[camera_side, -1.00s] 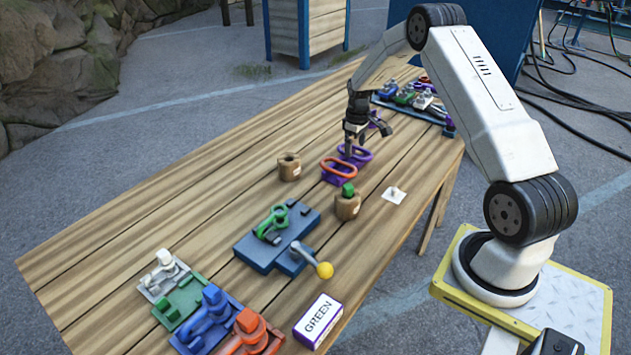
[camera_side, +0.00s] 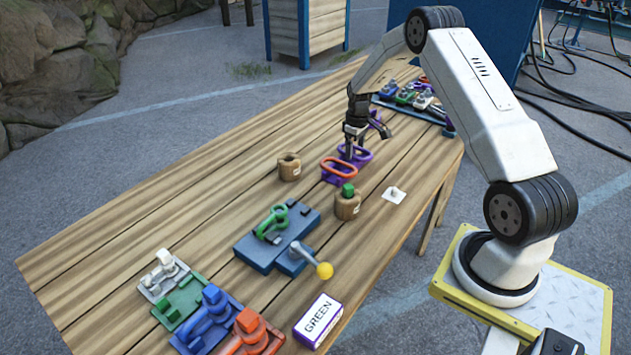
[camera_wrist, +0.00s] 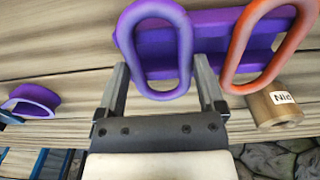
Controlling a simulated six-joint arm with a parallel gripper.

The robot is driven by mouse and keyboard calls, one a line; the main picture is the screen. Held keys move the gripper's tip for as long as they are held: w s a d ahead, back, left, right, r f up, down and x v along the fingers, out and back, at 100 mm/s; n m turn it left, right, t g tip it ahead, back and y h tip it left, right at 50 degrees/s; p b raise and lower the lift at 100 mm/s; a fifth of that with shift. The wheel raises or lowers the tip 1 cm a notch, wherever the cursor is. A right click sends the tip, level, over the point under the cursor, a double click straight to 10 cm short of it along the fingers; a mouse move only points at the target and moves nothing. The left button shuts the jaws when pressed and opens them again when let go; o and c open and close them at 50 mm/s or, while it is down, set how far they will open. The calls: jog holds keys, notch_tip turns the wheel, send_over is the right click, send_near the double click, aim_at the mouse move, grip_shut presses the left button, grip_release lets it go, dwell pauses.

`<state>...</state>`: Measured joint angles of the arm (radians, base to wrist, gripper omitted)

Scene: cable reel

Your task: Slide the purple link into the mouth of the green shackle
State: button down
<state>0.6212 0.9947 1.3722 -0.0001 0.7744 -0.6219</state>
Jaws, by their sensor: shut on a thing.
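The purple link (camera_side: 362,153) is an oval ring standing in a purple holder (camera_side: 334,178) near the middle of the table. It also shows in the wrist view (camera_wrist: 186,50), between my two fingers. My gripper (camera_side: 350,147) is at the link from above, shut on it; the fingers (camera_wrist: 162,85) flank its lower end in the wrist view. The green shackle (camera_side: 271,222) lies on a blue fixture (camera_side: 257,252), nearer the side camera and to the left of my gripper. Its mouth is too small to make out clearly.
An orange link (camera_side: 339,163) stands beside the purple one in the same holder. Wooden cups (camera_side: 289,168) stand close by, one holding a green piece (camera_side: 348,189).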

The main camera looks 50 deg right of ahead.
notch_tip(320, 180, up, 7)
dwell(0.9)
jog(key=a+n, duration=0.3)
jog(key=a, duration=0.1)
jog(key=w+a+n, duration=0.1)
jog(key=a+n, duration=0.1)
jog(key=a, duration=0.2)
jog(key=a+n, duration=0.3)
jog(key=a, duration=0.1)
jog(key=shift+w+r+n, duration=0.15)
jog(key=shift+w+n, duration=0.05)
jog(key=shift+n, duration=0.1)
jog(key=s+a+n, duration=0.2)
jog(key=a+n, duration=0.7)
jog(key=a, duration=0.2)
jog(key=shift+s, duration=0.15)
jog(key=shift+a, duration=0.1)
jog(key=shift+f, duration=2.75)
jog(key=shift+a, duration=4.05)
